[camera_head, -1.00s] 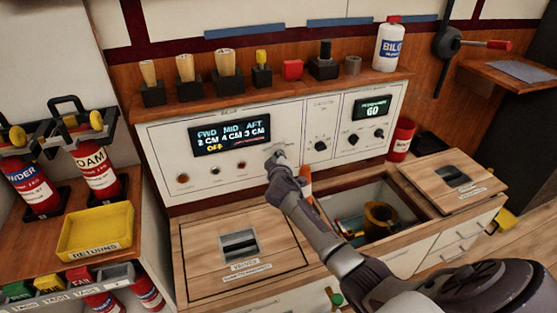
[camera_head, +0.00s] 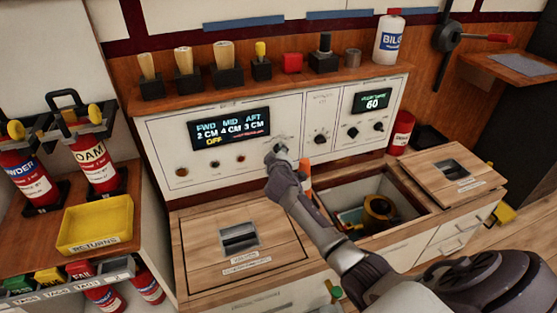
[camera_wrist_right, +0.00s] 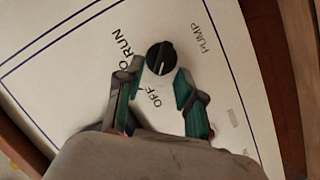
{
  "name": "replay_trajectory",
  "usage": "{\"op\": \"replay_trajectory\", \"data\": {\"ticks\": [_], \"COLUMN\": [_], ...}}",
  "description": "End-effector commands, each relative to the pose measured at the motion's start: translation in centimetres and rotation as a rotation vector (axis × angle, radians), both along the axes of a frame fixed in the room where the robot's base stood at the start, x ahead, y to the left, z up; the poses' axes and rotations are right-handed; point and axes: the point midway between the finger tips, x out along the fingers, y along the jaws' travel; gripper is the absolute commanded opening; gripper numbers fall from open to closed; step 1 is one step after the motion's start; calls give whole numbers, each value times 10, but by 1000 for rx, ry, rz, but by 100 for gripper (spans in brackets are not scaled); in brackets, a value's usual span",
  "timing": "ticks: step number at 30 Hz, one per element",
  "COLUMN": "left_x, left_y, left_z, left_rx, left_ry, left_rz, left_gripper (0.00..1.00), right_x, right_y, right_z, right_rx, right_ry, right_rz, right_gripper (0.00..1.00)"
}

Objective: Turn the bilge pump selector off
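The bilge pump selector is a round black knob (camera_wrist_right: 160,58) with a pale pointer line on the white panel, in the right wrist view. OFF and RUN labels are printed around it, and the pointer line faces roughly the OFF side. My right gripper (camera_wrist_right: 158,76) is open, one finger on each side of the knob's near edge; contact is unclear. In the head view my right gripper (camera_head: 280,149) is at the panel and hides the knob. The panel display (camera_head: 229,131) reads FWD 2 CM, MID 4 CM, AFT 3 CM, with OFF below. My left gripper is not in view.
A shelf (camera_head: 200,96) with several small items runs above. Below are a wooden hatch lid (camera_head: 200,260) and an open compartment (camera_head: 345,193).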

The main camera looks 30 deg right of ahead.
Motion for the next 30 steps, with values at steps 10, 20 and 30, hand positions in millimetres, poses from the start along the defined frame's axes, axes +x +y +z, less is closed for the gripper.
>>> {"op": "replay_trajectory", "data": {"ticks": [10, 20, 30], "left_x": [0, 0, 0], "left_y": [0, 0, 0], "left_z": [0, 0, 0], "left_rx": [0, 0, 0], "left_ry": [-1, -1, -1], "left_rz": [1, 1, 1], "left_gripper": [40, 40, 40], "right_x": [-51, -90, -94], "right_y": [31, 53, 55], "right_z": [15, 28, 30], "right_rx": [2, 0, -1], "right_ry": [1, 1, 1], "right_rz": [2, 1, 0], "right_gripper": [38, 38, 38]}}
